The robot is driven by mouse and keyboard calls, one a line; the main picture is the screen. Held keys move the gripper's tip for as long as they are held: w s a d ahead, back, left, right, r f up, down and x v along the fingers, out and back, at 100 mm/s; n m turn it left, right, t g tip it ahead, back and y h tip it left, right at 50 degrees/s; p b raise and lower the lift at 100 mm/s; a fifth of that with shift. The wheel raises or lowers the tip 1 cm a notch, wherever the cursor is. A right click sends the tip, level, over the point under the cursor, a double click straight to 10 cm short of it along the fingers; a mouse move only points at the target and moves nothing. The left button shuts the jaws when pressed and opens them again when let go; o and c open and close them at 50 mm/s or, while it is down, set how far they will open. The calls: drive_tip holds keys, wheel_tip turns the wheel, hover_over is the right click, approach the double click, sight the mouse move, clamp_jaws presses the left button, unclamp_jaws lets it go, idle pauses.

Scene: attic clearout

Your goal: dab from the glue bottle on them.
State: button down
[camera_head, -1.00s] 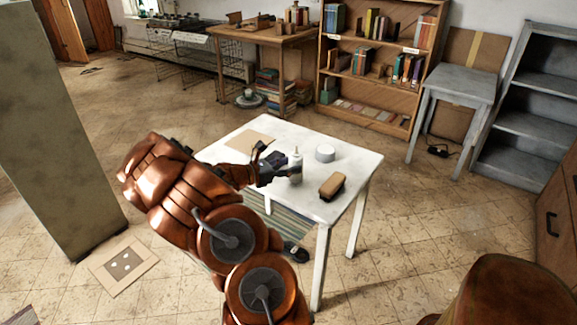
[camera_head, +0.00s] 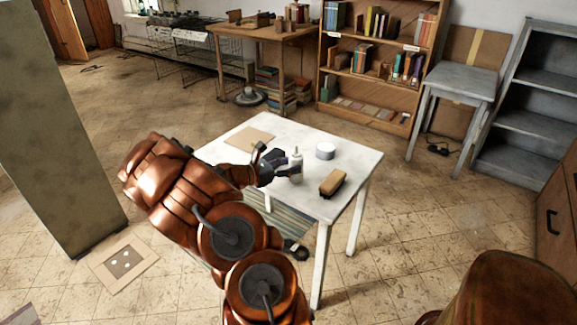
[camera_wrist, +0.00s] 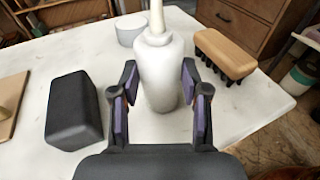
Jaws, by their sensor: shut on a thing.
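The glue bottle (camera_head: 297,160), white with a pale nozzle, is upright at the white table's middle; in the wrist view it (camera_wrist: 162,75) is between the two fingers. My gripper (camera_head: 283,171) is shut on its body, with a dark finger pad on each side in the wrist view (camera_wrist: 158,100). I cannot tell any gap under the bottle. What "them" means is not clear; a tan board (camera_head: 124,263) with several small white spots lies on the floor at the left.
On the white table (camera_head: 328,207) are a brush (camera_head: 333,183), a white round tub (camera_head: 325,151) and a tan sheet (camera_head: 250,138). A dark block (camera_wrist: 75,112) is left of my gripper in the wrist view. A tall grey-green panel (camera_head: 55,130) stands left. Floor around the table is mostly clear.

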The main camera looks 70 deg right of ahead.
drive_tip(key=shift+c, duration=2.4)
unclamp_jaws()
drive_tip(key=shift+f, duration=0.1)
drive_tip(key=v, duration=1.2)
